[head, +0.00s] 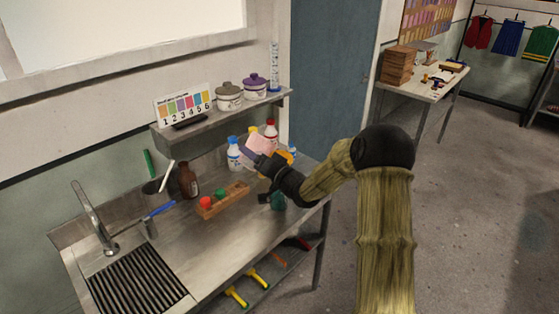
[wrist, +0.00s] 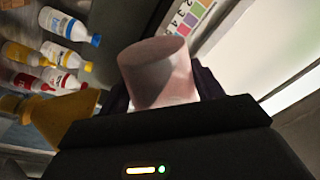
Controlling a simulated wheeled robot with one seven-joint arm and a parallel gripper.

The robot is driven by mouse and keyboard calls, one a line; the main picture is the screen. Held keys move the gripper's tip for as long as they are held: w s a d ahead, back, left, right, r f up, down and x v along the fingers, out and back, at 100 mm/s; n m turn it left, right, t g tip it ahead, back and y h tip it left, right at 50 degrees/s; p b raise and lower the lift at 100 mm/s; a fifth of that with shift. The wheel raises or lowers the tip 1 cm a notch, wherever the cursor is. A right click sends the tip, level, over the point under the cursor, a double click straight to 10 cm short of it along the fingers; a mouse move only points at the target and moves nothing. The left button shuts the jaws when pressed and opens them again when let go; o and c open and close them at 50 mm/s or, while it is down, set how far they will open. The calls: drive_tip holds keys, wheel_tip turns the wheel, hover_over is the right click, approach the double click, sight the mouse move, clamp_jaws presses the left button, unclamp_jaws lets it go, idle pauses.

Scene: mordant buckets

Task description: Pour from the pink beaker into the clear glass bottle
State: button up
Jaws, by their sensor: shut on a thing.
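My gripper (head: 251,158) is shut on the pink beaker (head: 260,144) above the back right of the steel counter. In the wrist view the beaker (wrist: 160,80) sits between the dark fingers. A yellow-orange funnel (wrist: 68,118) shows left of the gripper in the wrist view, and partly behind my wrist in the head view (head: 286,156). I cannot pick out the clear glass bottle.
White bottles with blue, yellow and red caps (head: 234,153) stand behind the gripper. A brown bottle (head: 188,180) and wooden rack (head: 223,201) are to the left. A shelf (head: 220,120) with pots and a colour chart hangs above. The counter front is clear.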

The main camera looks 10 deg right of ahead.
drive_tip(key=shift+f, duration=0.1)
drive_tip(key=f+n+b, duration=0.1)
drive_tip(key=b, duration=0.2)
drive_tip(key=shift+s+a+f+n, duration=0.1)
drive_tip(key=shift+a+f+n, duration=0.05)
drive_tip(key=shift+n, duration=0.25)
drive_tip(key=s+a+f+n+g+b, duration=0.1)
drive_tip(key=a+f+n+b, duration=0.2)
drive_tip(key=f+n+b, duration=0.4)
drive_tip(key=shift+s+f+b, duration=0.2)
drive_tip(key=shift+s+b, duration=0.2)
drive_tip(key=shift+b, duration=2.45)
drive_tip(key=shift+a+r, duration=0.1)
wheel_tip(320, 180, up, 6)
drive_tip(key=p, duration=0.4)
drive_tip(key=shift+p, duration=0.35)
